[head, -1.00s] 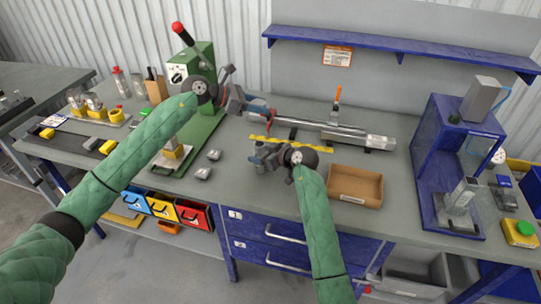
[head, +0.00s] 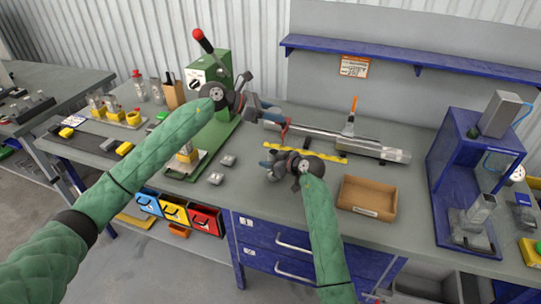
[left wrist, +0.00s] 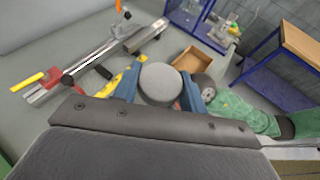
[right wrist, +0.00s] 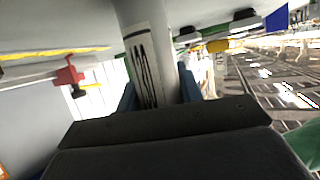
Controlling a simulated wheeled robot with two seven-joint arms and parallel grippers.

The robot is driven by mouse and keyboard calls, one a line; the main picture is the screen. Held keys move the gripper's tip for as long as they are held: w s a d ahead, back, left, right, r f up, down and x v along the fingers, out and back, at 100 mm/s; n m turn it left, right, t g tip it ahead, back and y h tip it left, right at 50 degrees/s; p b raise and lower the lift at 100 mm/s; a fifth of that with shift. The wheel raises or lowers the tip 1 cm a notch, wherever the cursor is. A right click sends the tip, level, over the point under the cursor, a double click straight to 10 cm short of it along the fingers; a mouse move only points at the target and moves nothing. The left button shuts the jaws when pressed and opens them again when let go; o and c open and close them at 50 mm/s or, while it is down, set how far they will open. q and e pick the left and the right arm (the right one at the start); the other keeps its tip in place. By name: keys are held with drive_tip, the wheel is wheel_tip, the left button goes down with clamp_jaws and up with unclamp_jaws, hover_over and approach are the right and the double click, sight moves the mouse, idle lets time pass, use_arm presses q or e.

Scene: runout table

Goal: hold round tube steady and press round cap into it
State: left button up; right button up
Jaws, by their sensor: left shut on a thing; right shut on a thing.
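My left gripper (head: 262,109) is the higher one, over the bench beside the metal rail's left end. My right gripper (head: 268,170) is lower and nearer the bench's front. In the right wrist view it is shut on the round tube (right wrist: 146,50), a pale cylinder with a label with black marks. Cap and tube look apart in the head view, where both are too small or hidden to make out clearly. The tube's open end cannot be seen.
A metal rail (head: 335,138) and a yellow rule (head: 335,156) lie behind the right gripper. A cardboard tray (head: 367,197) stands to the right, a blue frame (head: 450,160) beyond it. A green press (head: 212,75) stands left. The bench front between is mostly clear.

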use_arm(q)
drive_tip(key=r, duration=0.2)
drive_tip(key=w+r, duration=0.1)
drive_tip(key=r, duration=0.2)
drive_tip(key=w+r, duration=0.1)
drive_tip(key=r, duration=0.1)
drive_tip(key=shift+a+r, duration=0.2)
drive_tip(key=shift+r, duration=0.1)
drive_tip(key=shift+s+d+r+m+g, duration=0.15)
drive_tip(key=shift+s+d+r+g, duration=0.05)
drive_tip(key=shift+d+r, duration=0.4)
drive_tip(key=shift+s+d+r+m+g, duration=0.2)
drive_tip(key=shift+d+r, duration=0.15)
drive_tip(key=shift+r, duration=0.3)
drive_tip(key=shift+s+d+f, duration=2.55)
drive_tip(key=shift+s+d, duration=2)
drive_tip(key=shift+s, duration=0.15)
drive_tip(key=w+a+f+n+t+y, duration=0.7)
drive_tip(key=w+a+f+n+t, duration=0.1)
drive_tip(key=a+f+n+t, duration=0.2)
drive_tip(key=shift+a+f+n, duration=0.35)
drive_tip(key=shift+f+n, duration=0.2)
drive_tip(key=shift+f, duration=0.15)
drive_tip(key=shift+f, duration=0.1)
drive_tip(key=shift+f, duration=2.8)
